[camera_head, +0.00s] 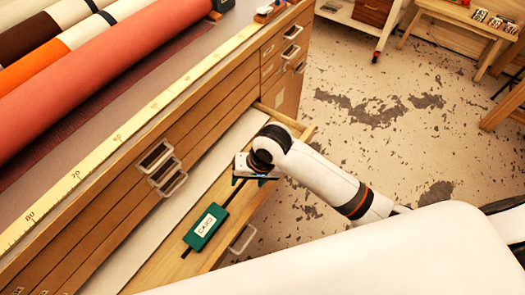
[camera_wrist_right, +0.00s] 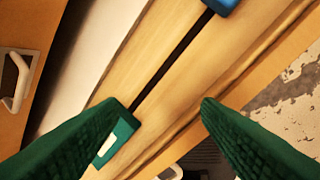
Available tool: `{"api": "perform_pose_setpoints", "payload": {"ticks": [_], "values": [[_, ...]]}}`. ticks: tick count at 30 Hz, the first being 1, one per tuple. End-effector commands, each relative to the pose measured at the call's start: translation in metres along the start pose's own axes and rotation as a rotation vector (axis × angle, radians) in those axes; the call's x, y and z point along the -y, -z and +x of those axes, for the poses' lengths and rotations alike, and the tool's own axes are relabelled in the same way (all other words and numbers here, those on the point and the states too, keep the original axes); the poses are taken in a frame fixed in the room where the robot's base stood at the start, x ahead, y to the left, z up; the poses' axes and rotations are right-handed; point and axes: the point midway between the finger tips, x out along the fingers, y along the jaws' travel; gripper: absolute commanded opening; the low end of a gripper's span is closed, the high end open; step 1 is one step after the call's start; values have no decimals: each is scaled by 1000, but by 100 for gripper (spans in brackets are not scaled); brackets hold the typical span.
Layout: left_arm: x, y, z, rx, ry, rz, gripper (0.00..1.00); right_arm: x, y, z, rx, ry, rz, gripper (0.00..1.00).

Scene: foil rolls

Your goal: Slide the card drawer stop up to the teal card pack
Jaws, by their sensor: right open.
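The teal card pack (camera_head: 205,227) with a white label lies in the open drawer (camera_head: 147,275), over a narrow dark track. A teal block with a white label, apparently the same pack, shows in the right wrist view (camera_wrist_right: 124,130), partly hidden by the left finger. A blue block (camera_wrist_right: 223,4), probably the drawer stop, sits farther up the track at that view's top edge, cut off. I cannot pick it out in the head view. My right gripper (camera_head: 254,179) is open and empty over the drawer, beyond the pack. My left gripper is not in view.
The cabinet top carries several large rolls (camera_head: 100,70) and a yellow ruler strip (camera_head: 125,130) along its edge. Metal drawer handles (camera_head: 160,165) stick out from the cabinet front. The floor (camera_head: 350,130) to the right is open.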

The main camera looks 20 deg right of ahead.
Motion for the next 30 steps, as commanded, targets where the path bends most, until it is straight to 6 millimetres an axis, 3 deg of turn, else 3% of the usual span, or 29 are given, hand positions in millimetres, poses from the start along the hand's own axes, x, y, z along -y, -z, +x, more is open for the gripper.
{"api": "perform_pose_setpoints", "payload": {"ticks": [4,9,13,20,30], "values": [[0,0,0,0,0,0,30,-1,-42,-10,-21,96,177,58],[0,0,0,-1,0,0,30,13,-88,-31,-9,220,436,58],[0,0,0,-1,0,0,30,24,-114,-47,16,280,591,58],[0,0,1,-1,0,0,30,32,-125,-50,30,313,687,58],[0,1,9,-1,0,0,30,50,-120,8,29,313,684,58]]}}
